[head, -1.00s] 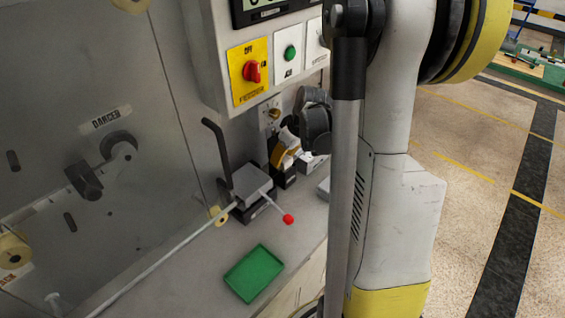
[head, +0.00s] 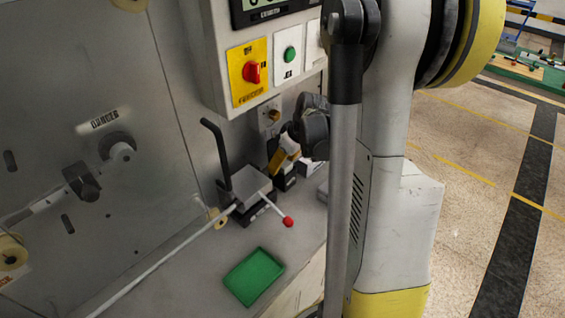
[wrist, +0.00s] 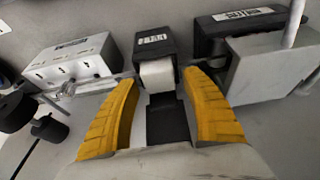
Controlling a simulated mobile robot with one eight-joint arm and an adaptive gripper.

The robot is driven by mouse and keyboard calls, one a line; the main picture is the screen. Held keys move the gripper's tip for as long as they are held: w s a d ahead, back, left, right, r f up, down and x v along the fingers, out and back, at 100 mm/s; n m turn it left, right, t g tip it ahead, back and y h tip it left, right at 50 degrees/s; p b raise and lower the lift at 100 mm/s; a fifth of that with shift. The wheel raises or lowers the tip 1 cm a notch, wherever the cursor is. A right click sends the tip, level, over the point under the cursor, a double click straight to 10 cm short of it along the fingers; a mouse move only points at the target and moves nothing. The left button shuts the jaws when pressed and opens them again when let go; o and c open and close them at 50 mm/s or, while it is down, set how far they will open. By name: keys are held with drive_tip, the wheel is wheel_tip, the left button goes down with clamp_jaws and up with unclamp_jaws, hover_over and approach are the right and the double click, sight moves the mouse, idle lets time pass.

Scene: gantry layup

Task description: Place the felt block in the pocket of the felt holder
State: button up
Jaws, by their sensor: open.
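The black felt holder (wrist: 155,44) stands ahead in the wrist view, with a white label on its top and a dark lower part (wrist: 167,122) extending toward me. A white felt block (wrist: 158,75) shows at the holder's front face. I cannot tell how deep it sits in the pocket. My gripper (wrist: 160,80) is open, its yellow fingers on either side of the white block with visible gaps, touching nothing I can make out. In the head view my gripper (head: 284,160) is at the holder (head: 286,180), partly hidden by my own arm; the block cannot be made out there.
A white box with knobs (wrist: 72,62) is left of the holder; a grey block clamp (wrist: 275,72) is close on the right. In the head view a red-knobbed lever (head: 288,222) and a green tray (head: 254,277) are nearer on the bench. A control panel (head: 262,55) hangs above.

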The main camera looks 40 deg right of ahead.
drive_tip(key=p+v, duration=0.4)
drive_tip(key=v, duration=0.8)
drive_tip(key=shift+r, duration=0.2)
drive_tip(key=shift+w, duration=0.1)
drive_tip(key=shift+c, duration=0.2)
